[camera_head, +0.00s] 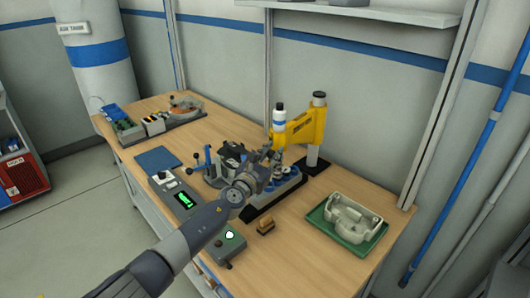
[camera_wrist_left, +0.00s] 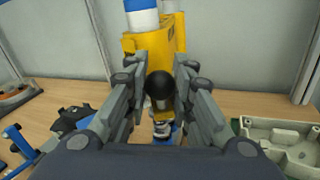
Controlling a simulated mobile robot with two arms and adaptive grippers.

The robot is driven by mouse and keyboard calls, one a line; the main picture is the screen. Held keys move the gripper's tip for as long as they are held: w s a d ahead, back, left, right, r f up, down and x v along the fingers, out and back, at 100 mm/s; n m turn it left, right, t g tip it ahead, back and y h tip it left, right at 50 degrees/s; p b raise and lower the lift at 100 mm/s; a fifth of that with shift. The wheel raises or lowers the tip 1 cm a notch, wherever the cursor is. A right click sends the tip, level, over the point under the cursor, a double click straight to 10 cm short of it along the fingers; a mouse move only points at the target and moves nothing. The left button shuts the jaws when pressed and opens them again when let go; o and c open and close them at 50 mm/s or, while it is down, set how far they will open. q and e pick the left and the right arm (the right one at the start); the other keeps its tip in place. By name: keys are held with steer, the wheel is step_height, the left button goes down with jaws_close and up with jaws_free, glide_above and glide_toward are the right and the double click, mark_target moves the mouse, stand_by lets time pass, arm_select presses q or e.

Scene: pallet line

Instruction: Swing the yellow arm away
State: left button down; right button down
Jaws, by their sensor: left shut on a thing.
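The yellow arm (camera_head: 306,127) reaches left from a grey post at the back of the workbench. A blue and white cylinder (camera_head: 279,117) stands at its free end. In the left wrist view the yellow arm (camera_wrist_left: 150,43) is straight ahead. My left gripper (camera_head: 268,153) is at the near, free end of the arm. In the left wrist view its fingers (camera_wrist_left: 160,88) are closed around a black ball knob (camera_wrist_left: 160,84) in front of the yellow arm. The knob's link to the arm is partly hidden. My right gripper is in neither view.
Below the gripper is a fixture with blue and metal parts (camera_head: 285,184). A green tray (camera_head: 325,222) with a pale casting (camera_head: 353,216) is to the right. A grey button box (camera_head: 226,248) is near the front edge. Bins and a blue mat (camera_head: 158,159) lie left.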

arm_select(q)
steer(key=shift+s+d, duration=0.1)
steer(key=shift+d, duration=0.05)
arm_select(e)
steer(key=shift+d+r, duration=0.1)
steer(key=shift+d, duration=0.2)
arm_select(q)
steer(key=shift+f, duration=0.1)
steer(key=c, duration=1.5)
jaws_free()
steer(key=shift+s, duration=0.1)
steer(key=shift+c, duration=0.2)
steer(key=shift+o, duration=1)
steer(key=shift+d, duration=0.1)
steer(key=shift+s, duration=0.15)
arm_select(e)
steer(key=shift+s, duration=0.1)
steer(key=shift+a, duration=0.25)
